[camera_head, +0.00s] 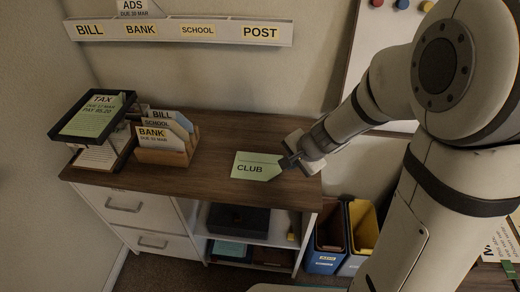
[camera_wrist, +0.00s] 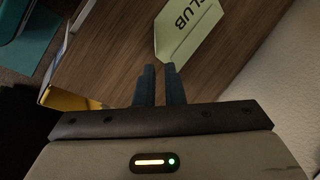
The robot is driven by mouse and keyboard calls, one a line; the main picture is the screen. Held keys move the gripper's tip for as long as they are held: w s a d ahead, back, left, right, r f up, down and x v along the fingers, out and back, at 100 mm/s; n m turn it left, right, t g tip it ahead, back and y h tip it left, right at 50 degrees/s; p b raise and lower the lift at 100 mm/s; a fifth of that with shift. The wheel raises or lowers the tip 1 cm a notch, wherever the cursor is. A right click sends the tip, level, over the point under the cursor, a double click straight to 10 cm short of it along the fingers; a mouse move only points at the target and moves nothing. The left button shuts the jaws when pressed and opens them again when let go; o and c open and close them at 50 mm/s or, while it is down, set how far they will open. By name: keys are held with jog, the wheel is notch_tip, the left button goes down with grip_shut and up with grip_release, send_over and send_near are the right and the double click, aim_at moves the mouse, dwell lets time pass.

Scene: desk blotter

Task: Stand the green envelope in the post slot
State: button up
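The green envelope (camera_head: 257,161) marked CLUB is at the right part of the desk top in the head view. It also shows in the wrist view (camera_wrist: 190,28), its near corner at my fingertips. My gripper (camera_head: 288,162) is at the envelope's right edge. In the wrist view its two dark fingers (camera_wrist: 159,68) are close together with a narrow gap. I cannot tell whether they pinch the corner. The post slot (camera_head: 261,33) is at the right end of the wall rack, under a yellow POST label, with nothing showing above it.
The wall rack (camera_head: 165,29) also has BILL, BANK and SCHOOL slots; an ADS card (camera_head: 133,7) stands above it. A tray stack (camera_head: 128,98) with a TAX sheet and a sorter (camera_head: 165,157) stand on the desk's left. The desk (camera_head: 215,137) between sorter and envelope is clear.

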aim_at(279, 174)
jog(key=shift+m, duration=0.4)
jog(key=b+x, duration=0.1)
jog(key=x, duration=0.2)
jog(key=b+x, duration=0.1)
jog(key=x, duration=0.2)
jog(key=b+x, duration=0.1)
jog(key=x, duration=0.2)
jog(key=shift+s+d+f+b, duration=0.1)
jog(key=shift+d+f+b, duration=0.2)
jog(key=shift+d+f, duration=0.05)
jog(key=shift+a+f, duration=0.15)
jog(key=shift+f, duration=0.15)
jog(key=shift+r, duration=0.1)
grip_shut()
